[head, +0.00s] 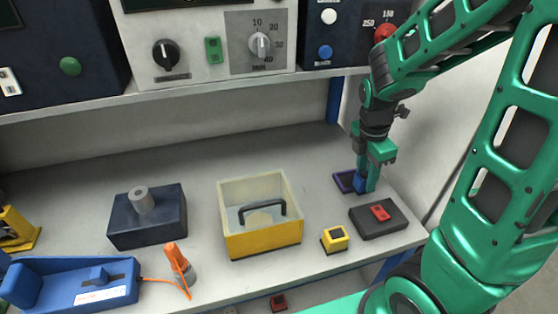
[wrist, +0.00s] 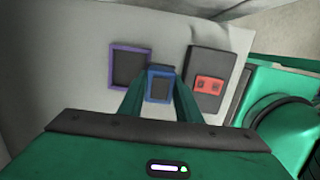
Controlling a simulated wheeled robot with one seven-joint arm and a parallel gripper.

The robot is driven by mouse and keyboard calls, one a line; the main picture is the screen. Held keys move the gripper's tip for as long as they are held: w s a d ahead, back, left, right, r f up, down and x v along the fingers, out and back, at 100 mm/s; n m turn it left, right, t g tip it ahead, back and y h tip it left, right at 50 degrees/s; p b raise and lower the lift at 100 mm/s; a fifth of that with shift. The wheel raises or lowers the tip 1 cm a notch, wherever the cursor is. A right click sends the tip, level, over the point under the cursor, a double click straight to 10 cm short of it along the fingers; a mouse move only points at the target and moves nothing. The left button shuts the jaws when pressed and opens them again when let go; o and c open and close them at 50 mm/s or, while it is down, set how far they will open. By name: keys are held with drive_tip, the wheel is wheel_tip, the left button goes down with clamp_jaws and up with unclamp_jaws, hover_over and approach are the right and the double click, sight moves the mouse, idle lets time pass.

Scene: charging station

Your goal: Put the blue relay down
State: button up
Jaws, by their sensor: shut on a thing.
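The blue relay (head: 361,181) is between the fingers of my green gripper (head: 366,185), low over the right back part of the bench. In the wrist view the relay (wrist: 159,84) shows a blue rim and dark middle, with my gripper (wrist: 160,92) shut on it. A purple-rimmed dark square (head: 345,182) lies just left of the relay; it also shows in the wrist view (wrist: 130,68). I cannot tell whether the relay touches the bench.
A dark block with a red part (head: 379,219) stands in front of my gripper. A yellow block (head: 335,239), a yellow box with a handle (head: 262,238) and a dark block with a grey cylinder (head: 148,225) stand farther left. Bare bench (head: 310,165) lies behind them, under a shelf (head: 200,92).

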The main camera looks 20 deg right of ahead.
drive_tip(key=w+a, duration=0.2)
drive_tip(key=a, duration=0.2)
drive_tip(key=w+a, duration=0.3)
drive_tip(key=a, duration=0.1)
drive_tip(key=w+a, duration=0.3)
drive_tip(key=a, duration=0.2)
drive_tip(key=shift+w+a+f, duration=0.15)
drive_tip(key=shift+a+f, duration=0.1)
drive_tip(key=shift+f, duration=0.65)
drive_tip(key=shift+w+a+f, duration=0.1)
drive_tip(key=shift+a+f, duration=0.1)
drive_tip(key=shift+f, duration=0.65)
drive_tip(key=o, duration=1.1)
drive_tip(key=shift+f, duration=0.1)
